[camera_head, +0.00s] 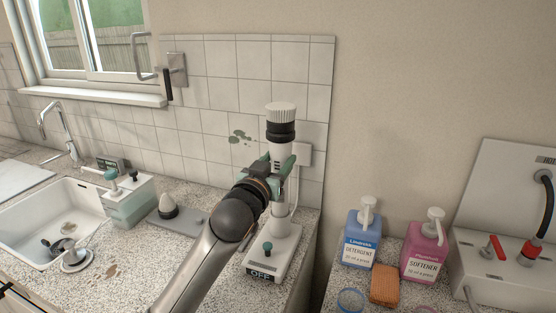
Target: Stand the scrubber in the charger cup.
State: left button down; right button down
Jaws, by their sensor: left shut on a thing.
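The scrubber (281,149) is a white upright cylinder with a black collar and a ribbed white head on top. My left gripper (279,171) is shut around its middle. Directly below stands the white charger (285,247) on the right end of the speckled counter, with a green-topped knob and a front label reading OFF. Its cup (280,226) lies under the scrubber's lower end. My arm and gripper partly cover this area, and I cannot tell whether the scrubber is seated in it. My right gripper is not in view.
A sink (35,222), a soap dispenser (128,204) and a grey tray with a cone (168,206) are to the left. A blue detergent bottle (361,240), a pink softener bottle (423,256), an orange sponge (384,284) and the washer (490,262) are to the right. A tiled wall (210,85) stands close behind.

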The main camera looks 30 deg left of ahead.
pick_arm(q)
jog(key=shift+f, duration=0.4)
jog(key=shift+c, duration=0.9)
grip_release()
jog(key=shift+f+b, duration=0.2)
jog(key=shift+b, duration=0.1)
jog(key=p+v, duration=0.7)
jog(key=v, duration=0.5)
jog(key=shift+s, duration=0.35)
